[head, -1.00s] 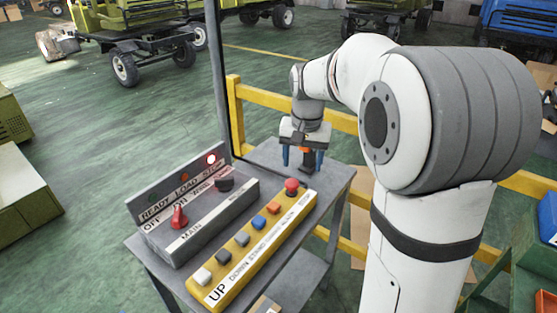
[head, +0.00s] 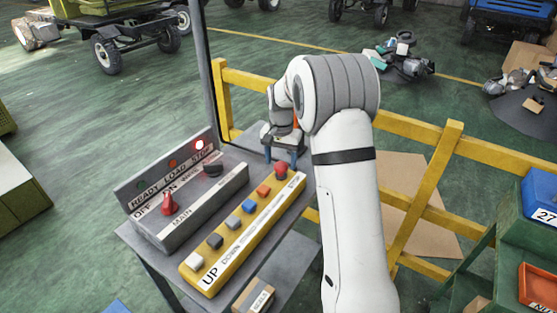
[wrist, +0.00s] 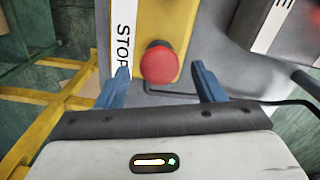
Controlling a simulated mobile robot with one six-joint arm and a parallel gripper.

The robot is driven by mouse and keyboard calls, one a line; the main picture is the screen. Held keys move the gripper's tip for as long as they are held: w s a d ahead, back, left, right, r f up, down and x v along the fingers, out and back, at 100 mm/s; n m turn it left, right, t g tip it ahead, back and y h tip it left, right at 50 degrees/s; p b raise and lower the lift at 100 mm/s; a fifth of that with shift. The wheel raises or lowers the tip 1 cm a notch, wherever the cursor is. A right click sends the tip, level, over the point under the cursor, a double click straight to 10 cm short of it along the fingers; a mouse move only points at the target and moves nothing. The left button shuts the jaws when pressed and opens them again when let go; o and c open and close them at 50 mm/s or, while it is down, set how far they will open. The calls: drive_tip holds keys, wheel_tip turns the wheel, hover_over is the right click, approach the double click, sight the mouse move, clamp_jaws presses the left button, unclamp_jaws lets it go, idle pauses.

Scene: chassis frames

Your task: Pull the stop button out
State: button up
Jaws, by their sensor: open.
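The red mushroom-shaped stop button (head: 281,169) sits at the far end of the yellow button box (head: 236,240), by the word STOP. In the wrist view the stop button (wrist: 159,64) lies ahead of my gripper, between the lines of its two blue fingers. My gripper (head: 283,159) is open and empty in the head view, just behind the button. In the wrist view my gripper (wrist: 164,84) has one finger on each side of the button, apart from it. I cannot tell how far the button is pressed in.
The grey switch box (head: 190,205) with a red knob (head: 169,204) and a black knob stands left of the button box. Several coloured buttons line the yellow box. A yellow railing (head: 420,135) runs behind the table. A black cable (wrist: 225,98) lies near the gripper.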

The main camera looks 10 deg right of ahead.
drive_tip(key=shift+f, duration=0.55)
